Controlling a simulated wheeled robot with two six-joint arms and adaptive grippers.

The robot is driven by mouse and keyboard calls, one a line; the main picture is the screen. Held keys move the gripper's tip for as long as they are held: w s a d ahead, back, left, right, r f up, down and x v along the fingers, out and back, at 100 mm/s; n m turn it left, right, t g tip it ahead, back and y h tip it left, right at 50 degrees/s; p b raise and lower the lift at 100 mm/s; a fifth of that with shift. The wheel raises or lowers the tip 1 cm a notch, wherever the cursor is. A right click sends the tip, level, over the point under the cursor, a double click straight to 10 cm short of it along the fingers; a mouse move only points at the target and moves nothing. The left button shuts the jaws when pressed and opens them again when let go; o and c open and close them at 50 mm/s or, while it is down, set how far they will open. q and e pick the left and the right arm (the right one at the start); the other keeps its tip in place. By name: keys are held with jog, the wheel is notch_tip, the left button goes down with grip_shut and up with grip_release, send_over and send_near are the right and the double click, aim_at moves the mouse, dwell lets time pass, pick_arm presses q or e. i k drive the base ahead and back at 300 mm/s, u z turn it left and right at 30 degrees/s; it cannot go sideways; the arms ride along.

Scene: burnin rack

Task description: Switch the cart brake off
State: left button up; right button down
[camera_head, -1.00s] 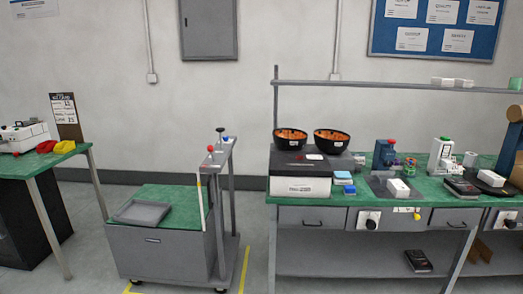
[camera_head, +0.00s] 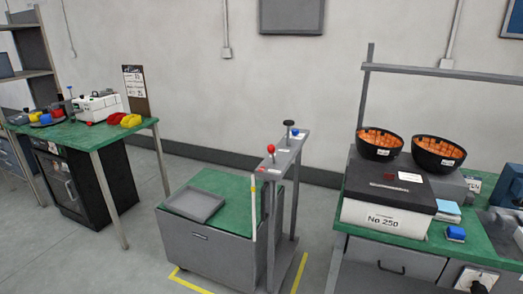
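The grey cart (camera_head: 212,244) with a green top stands on the floor in the middle of the head view, between two green-topped benches. A grey post frame (camera_head: 283,158) rises at its right side. On the frame's top are a lever with a red knob (camera_head: 271,149), a blue knob (camera_head: 295,132) and a dark round knob on a stem (camera_head: 288,123). Which of these is the brake cannot be told from here. A grey tray (camera_head: 194,204) lies on the cart top. Neither of my grippers shows.
Yellow floor tape (camera_head: 299,272) runs around the cart. The left bench (camera_head: 75,134) holds a white machine and red and yellow items. The right bench (camera_head: 395,237) holds a large box and two black bowls of orange pieces. Open floor lies between the left bench and cart.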

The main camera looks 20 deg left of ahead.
aim_at(270, 148)
jog(key=u, duration=0.8)
jog(key=i, duration=0.85)
jog(key=u, duration=0.9)
